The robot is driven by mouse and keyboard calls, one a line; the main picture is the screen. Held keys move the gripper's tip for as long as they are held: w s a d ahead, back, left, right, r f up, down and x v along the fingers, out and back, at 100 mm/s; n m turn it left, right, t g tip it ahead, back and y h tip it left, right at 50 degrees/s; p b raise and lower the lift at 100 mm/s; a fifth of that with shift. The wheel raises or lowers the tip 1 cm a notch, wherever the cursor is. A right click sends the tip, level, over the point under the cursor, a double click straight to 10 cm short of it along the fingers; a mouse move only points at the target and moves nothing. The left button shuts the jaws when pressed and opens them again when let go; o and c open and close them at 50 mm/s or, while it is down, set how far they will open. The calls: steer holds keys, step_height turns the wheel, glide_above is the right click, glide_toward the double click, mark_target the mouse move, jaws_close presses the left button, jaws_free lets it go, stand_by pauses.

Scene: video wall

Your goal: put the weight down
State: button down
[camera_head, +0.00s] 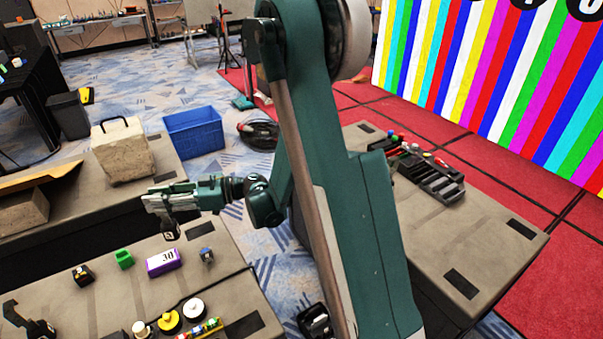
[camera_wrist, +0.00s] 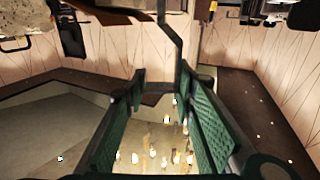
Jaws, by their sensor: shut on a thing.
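My gripper (camera_head: 158,203) reaches left, level, over the gap between the two left tables. It is shut on a small dark thing with a pale mark (camera_head: 168,229), which I take to be the weight. It hangs at the jaws, clear of the table tops. The jaws hide part of it, so its full shape does not show. In the wrist view the green-padded fingers of my gripper (camera_wrist: 160,115) stand on both sides, and the thing between them is hard to make out.
Below, the near table (camera_head: 110,305) bears small blocks, among them a purple one marked 30 (camera_head: 163,262). A pale block with a handle (camera_head: 122,152) stands on the table behind. A blue crate (camera_head: 194,133) is on the floor. The right table (camera_head: 480,235) has free room.

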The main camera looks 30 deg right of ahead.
steer(key=w+d+m+t+h, duration=0.2)
steer(key=w+d+t, duration=0.1)
steer(key=d, duration=1)
steer(key=w+d+m+t+h, duration=0.2)
steer(key=d+m, duration=0.1)
steer(key=d, duration=1)
steer(key=w+d+m+t+h, duration=0.2)
steer(key=w+d+t+h, duration=0.1)
steer(key=d, duration=1)
steer(key=s+d+m+t+h, duration=0.1)
steer(key=s+d+m+h, duration=0.1)
steer(key=d, duration=1.1)
steer(key=s+d+m+t+h, duration=0.1)
steer(key=s+d+h, duration=0.3)
steer(key=d, duration=0.9)
steer(key=s+d+m+t+h, duration=0.1)
steer(key=s+d+m+h, duration=0.2)
steer(key=d, duration=0.9)
steer(key=shift+s+d+r+m+h, duration=0.15)
steer(key=shift+s+d+m+h, duration=0.2)
steer(key=shift+s, duration=1.25)
step_height(320, 180, down, 6)
steer(key=b, duration=0.1)
steer(key=shift+f, duration=0.25)
